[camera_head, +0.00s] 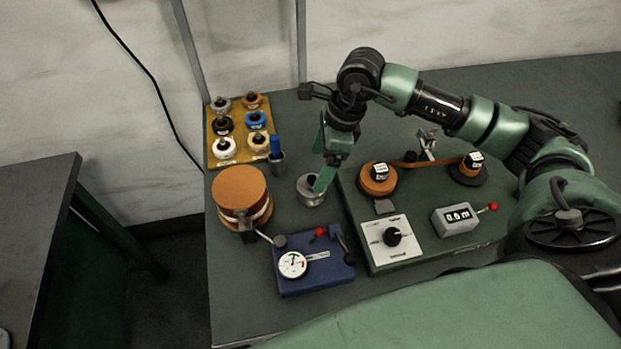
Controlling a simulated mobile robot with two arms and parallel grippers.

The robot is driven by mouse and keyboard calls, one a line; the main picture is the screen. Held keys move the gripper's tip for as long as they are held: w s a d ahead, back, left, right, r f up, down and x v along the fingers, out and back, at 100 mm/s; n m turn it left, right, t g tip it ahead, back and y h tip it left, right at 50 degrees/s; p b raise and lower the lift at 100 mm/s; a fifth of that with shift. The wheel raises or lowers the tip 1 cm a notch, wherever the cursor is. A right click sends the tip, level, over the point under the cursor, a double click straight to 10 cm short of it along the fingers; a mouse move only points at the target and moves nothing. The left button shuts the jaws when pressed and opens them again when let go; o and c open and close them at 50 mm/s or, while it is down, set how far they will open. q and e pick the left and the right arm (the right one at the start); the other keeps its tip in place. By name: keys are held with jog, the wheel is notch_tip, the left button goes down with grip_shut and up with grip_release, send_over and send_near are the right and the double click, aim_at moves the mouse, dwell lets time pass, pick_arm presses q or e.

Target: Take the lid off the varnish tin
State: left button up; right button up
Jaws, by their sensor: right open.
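The varnish tin (312,194) looks like a small round metallic tin standing on the dark green bench. My right gripper (324,180) points down at the tin, with its green fingers at or just over the tin's top. The jaws are open. The fingers hide part of the tin's top, so I cannot tell whether they touch it or how the lid sits. My left gripper is not in view.
Left of the tin stands a large copper-coloured roll (241,192). A blue device with a dial (312,268) is in front, and a green machine with copper reels (405,250) is to the right.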

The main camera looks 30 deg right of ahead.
aim_at(314, 178)
jog(key=p+x, duration=0.1)
jog(key=x, duration=0.2)
jog(key=shift+s+a+f+p, duration=0.15)
jog(key=shift+a+f+p, duration=0.05)
jog(key=shift+f+p, duration=0.2)
jog(key=shift+a+f, duration=0.1)
jog(key=shift+f, duration=0.5)
jog(key=c, duration=1.4)
